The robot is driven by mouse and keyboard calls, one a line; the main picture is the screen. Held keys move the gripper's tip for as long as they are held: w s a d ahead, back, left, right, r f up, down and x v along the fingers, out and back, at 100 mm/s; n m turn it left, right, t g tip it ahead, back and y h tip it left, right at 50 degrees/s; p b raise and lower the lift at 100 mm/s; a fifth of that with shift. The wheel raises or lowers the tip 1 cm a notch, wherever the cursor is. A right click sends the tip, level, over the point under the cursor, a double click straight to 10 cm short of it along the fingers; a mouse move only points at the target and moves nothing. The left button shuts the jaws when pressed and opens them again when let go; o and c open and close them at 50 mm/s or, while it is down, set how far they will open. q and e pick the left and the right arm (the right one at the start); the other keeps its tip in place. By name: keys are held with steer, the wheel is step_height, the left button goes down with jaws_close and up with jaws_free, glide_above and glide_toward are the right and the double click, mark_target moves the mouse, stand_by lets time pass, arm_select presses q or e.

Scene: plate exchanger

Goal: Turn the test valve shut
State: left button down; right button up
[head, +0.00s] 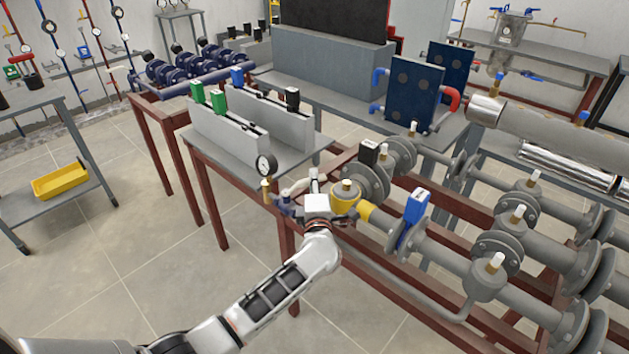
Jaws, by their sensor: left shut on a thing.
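My left gripper (314,188) is at the front end of the pipework, just right of the round pressure gauge (265,165). It is shut on what looks like the handle of the test valve, close beside the gauge. The gripper's own body and its small size in the picture hide most of the valve, so I cannot tell the handle's exact angle. A yellow fitting (345,198) sits just right of the gripper. My right gripper is not in view.
A blue-boxed valve part (413,208) and flanged grey pipes stand close on the right. A bench (215,172) with green-, blue- and black-topped units is behind left. A yellow tray (60,181) lies on a far-left shelf. The floor at left is clear.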

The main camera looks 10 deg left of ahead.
arm_select(q)
steer(key=shift+a, duration=0.1)
steer(key=c, duration=2.1)
jaws_free()
steer(key=shift+w, duration=0.1)
steer(key=shift+s+d+f, duration=0.1)
steer(key=shift+s+d, duration=0.15)
steer(key=shift+s, duration=0.3)
steer(key=v, duration=1.1)
